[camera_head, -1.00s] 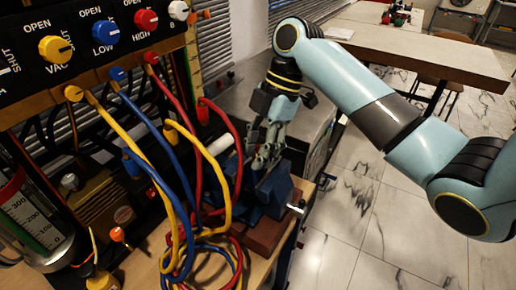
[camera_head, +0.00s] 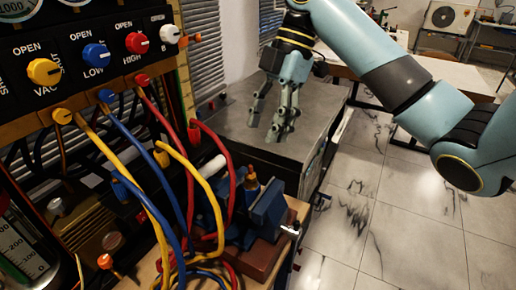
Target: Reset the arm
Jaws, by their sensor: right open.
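My right gripper (camera_head: 272,120) is open and empty. It hangs fingers down above the grey-topped cabinet (camera_head: 318,130), up and behind the blue vise (camera_head: 268,210). A small brass fitting with a dark blue band (camera_head: 251,185) stands upright at the vise, apart from my gripper. I cannot tell whether the vise jaws clamp it. My right arm (camera_head: 385,65) comes in from the right at the top. My left gripper is not in view.
The gauge panel with yellow (camera_head: 44,71), blue (camera_head: 96,55), red (camera_head: 138,43) and white (camera_head: 169,34) knobs fills the left. Yellow, blue and red hoses loop below it, left of the vise. Open marble floor (camera_head: 370,215) lies to the right.

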